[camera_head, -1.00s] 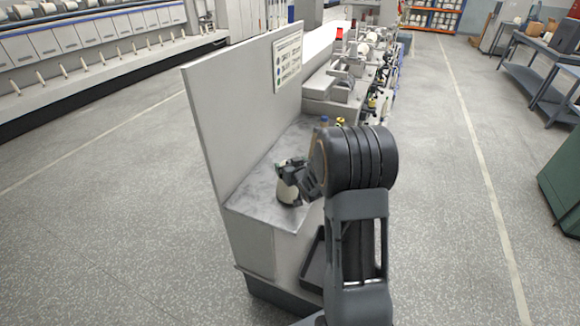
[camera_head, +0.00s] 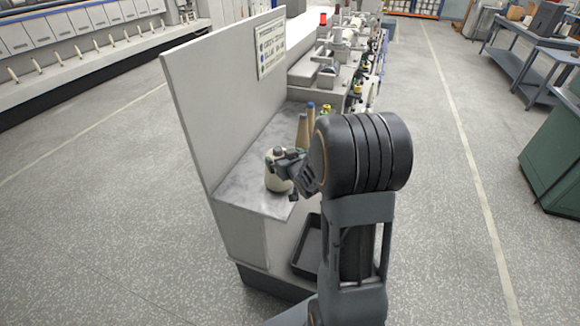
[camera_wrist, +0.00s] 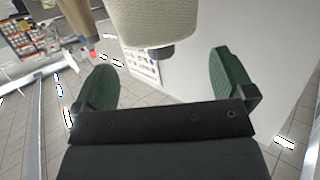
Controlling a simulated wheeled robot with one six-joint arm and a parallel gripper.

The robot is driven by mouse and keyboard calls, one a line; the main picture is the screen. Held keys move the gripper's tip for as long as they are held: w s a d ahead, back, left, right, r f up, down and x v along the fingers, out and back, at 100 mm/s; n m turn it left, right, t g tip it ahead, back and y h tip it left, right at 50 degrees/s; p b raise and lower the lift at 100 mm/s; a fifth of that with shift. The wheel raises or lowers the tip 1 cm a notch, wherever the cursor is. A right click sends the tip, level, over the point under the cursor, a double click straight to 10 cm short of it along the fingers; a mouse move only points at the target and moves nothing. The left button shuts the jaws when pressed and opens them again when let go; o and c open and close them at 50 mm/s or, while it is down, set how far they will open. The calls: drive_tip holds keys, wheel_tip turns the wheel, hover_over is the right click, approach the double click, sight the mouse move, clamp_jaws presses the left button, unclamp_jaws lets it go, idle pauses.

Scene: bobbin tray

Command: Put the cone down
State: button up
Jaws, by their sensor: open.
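The cone (camera_head: 277,179), a cream yarn package with a dark tip, stands upright on the grey marbled worktop (camera_head: 245,199), close to the tall panel. In the wrist view the cone (camera_wrist: 155,22) shows at the top, ahead of the fingers and clear of them. My gripper (camera_head: 282,168) is beside the cone in the head view and overlaps part of it. In the wrist view my gripper (camera_wrist: 165,82) is open, its two green-padded fingers wide apart with nothing between them.
Brown bare cones (camera_head: 302,132), one with a blue tip, stand farther back on the worktop. A tall grey panel (camera_head: 215,110) bounds the left side. A black tray (camera_head: 308,245) sits lower down in front. Winding machinery (camera_head: 345,45) stands behind.

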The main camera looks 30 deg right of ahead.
drive_tip(key=s+a+r+g, duration=0.3)
drive_tip(key=s+a+g, duration=0.2)
drive_tip(key=s, duration=0.6)
drive_tip(key=s+a+r+g, duration=0.3)
drive_tip(key=s+a+g, duration=0.2)
drive_tip(key=s, duration=0.7)
drive_tip(key=shift+s+a+r+n+y, duration=0.15)
drive_tip(key=shift+a+r+n+y, duration=0.2)
drive_tip(key=shift+a, duration=0.8)
